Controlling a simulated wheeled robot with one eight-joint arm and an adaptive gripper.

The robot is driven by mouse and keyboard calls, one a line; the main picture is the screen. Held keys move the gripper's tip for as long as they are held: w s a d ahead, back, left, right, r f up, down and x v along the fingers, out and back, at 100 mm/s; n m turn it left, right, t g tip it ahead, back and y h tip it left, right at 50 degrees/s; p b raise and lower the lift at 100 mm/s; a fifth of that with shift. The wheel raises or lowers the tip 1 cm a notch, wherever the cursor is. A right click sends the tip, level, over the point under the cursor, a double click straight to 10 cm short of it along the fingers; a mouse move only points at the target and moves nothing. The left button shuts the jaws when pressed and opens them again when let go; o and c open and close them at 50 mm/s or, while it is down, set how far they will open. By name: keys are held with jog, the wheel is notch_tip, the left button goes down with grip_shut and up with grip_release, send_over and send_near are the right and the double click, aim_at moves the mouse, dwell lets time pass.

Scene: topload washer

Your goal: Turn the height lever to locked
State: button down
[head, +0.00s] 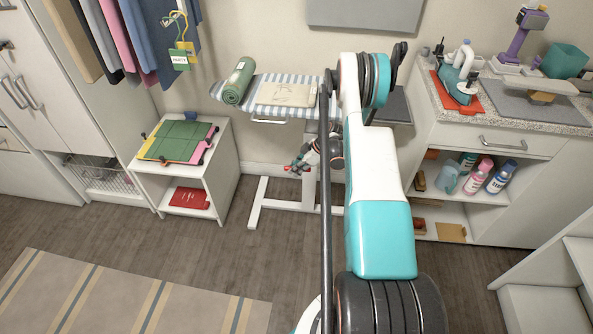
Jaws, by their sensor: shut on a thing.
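The ironing board (282,110) has a blue-and-white striped top and stands against the back wall on a white T-shaped leg frame (258,203). My gripper (298,167) is below the board's top, beside the upright of the stand and partly hidden behind my own arm. It is shut on a small part there, seemingly the height lever. Red and green bits show at the fingertips. The lever's shape and angle are too small and covered to make out.
A rolled green towel (238,82) and a folded beige cloth (287,94) lie on the board. A white side table (225,170) stands to the left. A counter (505,117) with an iron (459,75) stands right.

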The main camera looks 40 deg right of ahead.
jog(key=shift+r+t+y, duration=0.15)
jog(key=shift+t+y, duration=0.15)
jog(key=shift+t, duration=0.1)
jog(key=c, duration=1.6)
grip_release()
jog(key=shift+d, duration=0.1)
jog(key=v, duration=1.2)
jog(key=shift+r, duration=0.1)
